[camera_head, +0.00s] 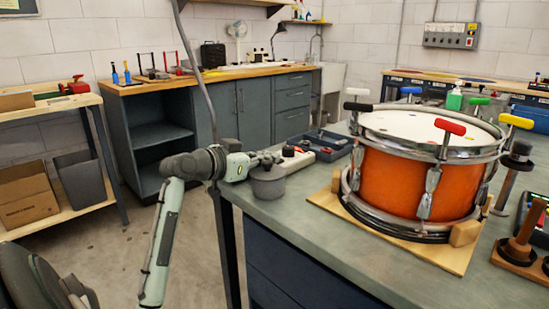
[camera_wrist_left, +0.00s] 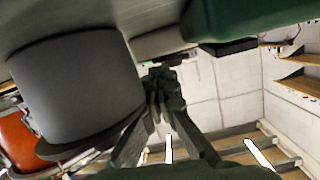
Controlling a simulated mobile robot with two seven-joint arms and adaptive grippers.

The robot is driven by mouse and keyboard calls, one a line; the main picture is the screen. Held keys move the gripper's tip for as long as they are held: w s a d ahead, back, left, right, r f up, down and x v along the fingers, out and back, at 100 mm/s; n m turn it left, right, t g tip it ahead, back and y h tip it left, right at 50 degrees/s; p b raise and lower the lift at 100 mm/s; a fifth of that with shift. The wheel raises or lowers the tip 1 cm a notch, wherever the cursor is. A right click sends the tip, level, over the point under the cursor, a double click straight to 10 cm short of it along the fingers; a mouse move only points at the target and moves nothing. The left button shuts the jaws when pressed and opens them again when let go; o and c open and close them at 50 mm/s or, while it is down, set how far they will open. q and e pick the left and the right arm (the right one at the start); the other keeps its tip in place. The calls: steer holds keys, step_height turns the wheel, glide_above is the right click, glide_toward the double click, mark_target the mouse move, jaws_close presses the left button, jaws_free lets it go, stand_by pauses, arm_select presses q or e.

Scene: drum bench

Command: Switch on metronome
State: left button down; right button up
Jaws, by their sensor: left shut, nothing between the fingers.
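No metronome can be made out with certainty. A small pale box (camera_head: 296,162) with dark knobs and a red spot sits near the far left part of the bench, and it may be the metronome. My left gripper (camera_head: 279,156) is shut and empty beside this box, just above a grey lidded pot (camera_head: 268,186). In the left wrist view the shut fingers (camera_wrist_left: 163,76) are beside a large grey cylinder (camera_wrist_left: 75,90), and a green block (camera_wrist_left: 255,18) fills the upper right. Whether the fingertips touch anything cannot be told. My right gripper is not in view.
An orange drum (camera_head: 400,182) with coloured T-handles stands on a wooden board (camera_head: 440,255) to the right. A dark tray (camera_head: 322,150) with small parts lies behind the box. The bench top (camera_head: 300,235) is clear in front of the pot.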

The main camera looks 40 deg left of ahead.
arm_select(q)
steer(key=v, duration=0.6)
steer(key=shift+s+d, duration=0.1)
steer(key=shift+s, duration=0.05)
steer(key=shift+s+r, duration=0.15)
steer(key=shift+s, duration=0.2)
